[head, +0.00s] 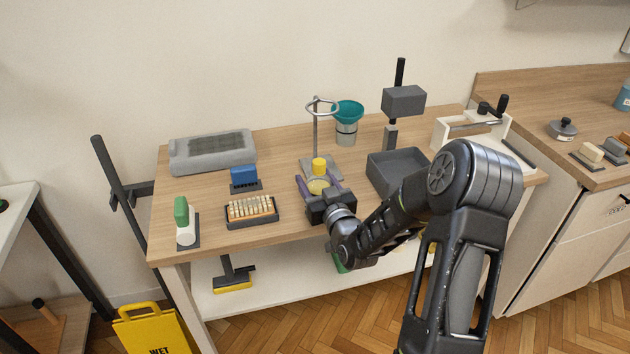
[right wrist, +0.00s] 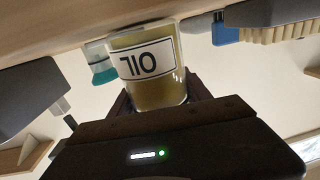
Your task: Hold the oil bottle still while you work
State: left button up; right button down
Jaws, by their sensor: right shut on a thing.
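The oil bottle (head: 318,167) has a yellow cap and stands upright on the wooden table, in front of a ring stand. My right gripper (head: 318,187) is shut on its body, with the fingers on either side. In the right wrist view the bottle (right wrist: 148,75) shows upside down, a clear container of yellowish oil with a white "OIL" label. It sits between the fingers of my right gripper (right wrist: 158,98). The gripper hides part of the bottle's lower body in the head view. My left gripper is not in view.
The ring stand (head: 316,125) and a teal funnel on a jar (head: 347,112) stand behind. A grey tray (head: 383,185) is to the right. A rack of small pegs (head: 251,222) and a blue block (head: 243,175) are to the left.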

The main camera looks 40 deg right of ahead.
jog(key=shift+f, duration=0.1)
jog(key=shift+c, duration=2)
grip_release()
jog(key=shift+o, duration=0.4)
jog(key=o, duration=0.3)
jog(key=shift+b+v, duration=0.85)
jog(key=shift+v, duration=3.2)
jog(key=shift+w, duration=0.1)
